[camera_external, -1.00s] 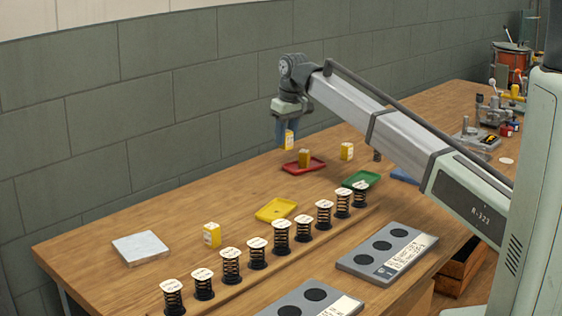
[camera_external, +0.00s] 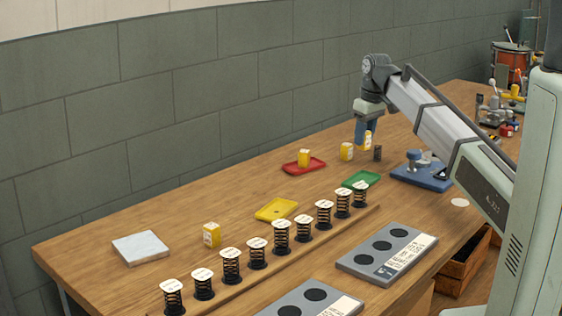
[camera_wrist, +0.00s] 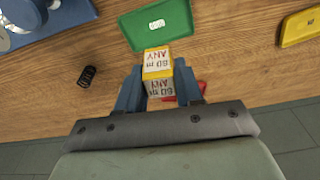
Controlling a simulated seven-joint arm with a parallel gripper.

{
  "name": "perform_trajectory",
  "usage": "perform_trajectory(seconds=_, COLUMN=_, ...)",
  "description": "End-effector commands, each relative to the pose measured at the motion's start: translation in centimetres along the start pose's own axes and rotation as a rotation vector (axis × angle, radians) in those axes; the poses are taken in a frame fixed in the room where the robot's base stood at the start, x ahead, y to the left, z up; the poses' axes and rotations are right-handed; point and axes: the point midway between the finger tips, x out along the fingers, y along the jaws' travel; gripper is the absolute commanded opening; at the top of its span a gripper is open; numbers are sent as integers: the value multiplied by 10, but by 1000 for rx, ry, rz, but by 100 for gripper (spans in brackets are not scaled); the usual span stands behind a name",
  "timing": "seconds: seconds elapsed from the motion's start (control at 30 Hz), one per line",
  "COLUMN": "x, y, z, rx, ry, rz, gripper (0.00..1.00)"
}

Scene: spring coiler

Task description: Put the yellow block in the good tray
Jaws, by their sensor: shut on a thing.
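My gripper (camera_external: 367,133) is shut on a yellow block (camera_external: 367,141), held above the table behind the green tray. In the wrist view the block (camera_wrist: 158,70) shows between the blue fingers (camera_wrist: 158,88), its pale faces printed with dark text. The green tray (camera_external: 361,180) lies flat on the table with no block in it; in the wrist view it (camera_wrist: 128,28) lies just beyond the block and bears a small white label too small to read.
A yellow tray (camera_external: 277,210) lies left of the green one. A dark coil (camera_external: 378,153) and a blue fixture (camera_external: 420,178) stand right of the gripper. A row of capped springs (camera_external: 281,237) runs along the front, beside grey plates (camera_external: 388,252). A pale slab (camera_external: 140,248) lies far left.

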Motion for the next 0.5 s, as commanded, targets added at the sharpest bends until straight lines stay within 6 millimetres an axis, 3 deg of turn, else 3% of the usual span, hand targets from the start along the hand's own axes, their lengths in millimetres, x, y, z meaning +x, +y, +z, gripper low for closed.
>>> perform_trajectory(seconds=0.23, x=9, y=0, z=2, rx=-59, ry=-5, rz=-3, gripper=6)
perform_trajectory(seconds=0.5, x=49, y=0, z=8, rx=-59, ry=-5, rz=-2, gripper=6)
